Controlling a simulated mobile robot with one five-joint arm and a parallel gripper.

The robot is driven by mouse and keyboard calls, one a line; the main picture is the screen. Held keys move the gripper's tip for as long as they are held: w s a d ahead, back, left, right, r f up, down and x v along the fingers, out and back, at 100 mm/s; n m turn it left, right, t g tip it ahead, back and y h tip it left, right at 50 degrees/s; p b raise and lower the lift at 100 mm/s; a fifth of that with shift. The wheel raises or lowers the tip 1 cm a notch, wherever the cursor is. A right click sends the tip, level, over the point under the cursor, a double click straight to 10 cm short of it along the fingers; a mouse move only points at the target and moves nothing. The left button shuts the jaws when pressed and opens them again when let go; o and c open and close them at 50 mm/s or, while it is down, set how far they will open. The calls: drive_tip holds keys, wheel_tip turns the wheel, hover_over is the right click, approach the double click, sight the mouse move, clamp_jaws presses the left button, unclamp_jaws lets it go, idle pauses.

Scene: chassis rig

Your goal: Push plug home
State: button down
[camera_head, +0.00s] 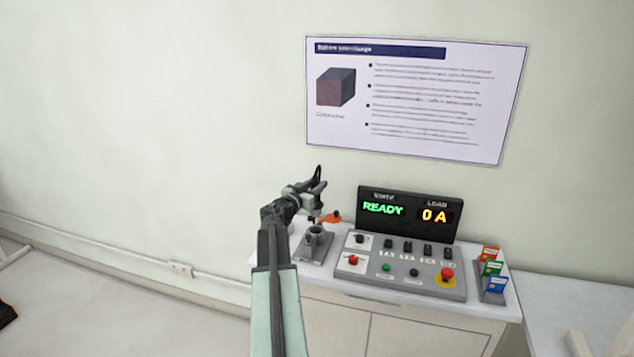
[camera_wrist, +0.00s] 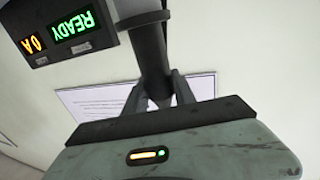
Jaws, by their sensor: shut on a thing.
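My gripper (camera_wrist: 160,92) is shut on a dark cylindrical plug (camera_wrist: 152,52), with one finger on each side of it. A wider grey collar (camera_wrist: 143,18) shows around the plug's far end, at the top of the wrist view. I cannot tell how deep the plug sits in it. In the head view my gripper (camera_head: 317,186) is above and just behind a grey socket block (camera_head: 318,240) at the left end of the bench. A small orange-red part (camera_head: 331,217) shows beside the block. My arm hides part of this area.
A control panel (camera_head: 400,268) with several switches and buttons stands right of the block. Its display (camera_head: 408,213) reads READY and 0 A. Coloured cards (camera_head: 492,270) stand in a holder at the bench's right end. A poster (camera_head: 415,100) hangs on the wall behind.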

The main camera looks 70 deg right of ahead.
sight(313, 214)
drive_tip(key=shift+f, duration=0.1)
drive_tip(key=shift+s+f+b, duration=0.1)
drive_tip(key=shift+f+b, duration=0.3)
drive_tip(key=shift+b, duration=0.05)
wheel_tip(313, 214, down, 5)
drive_tip(key=b, duration=0.5)
drive_tip(key=shift+a, duration=0.1)
idle(0.9)
drive_tip(key=shift+f, duration=0.1)
drive_tip(key=shift+f+b, duration=0.35)
drive_tip(key=shift+b, duration=0.1)
drive_tip(key=shift+f+b, duration=1.75)
drive_tip(key=shift+f, duration=0.05)
drive_tip(key=c, duration=0.9)
unclamp_jaws()
drive_tip(key=shift+c, duration=0.2)
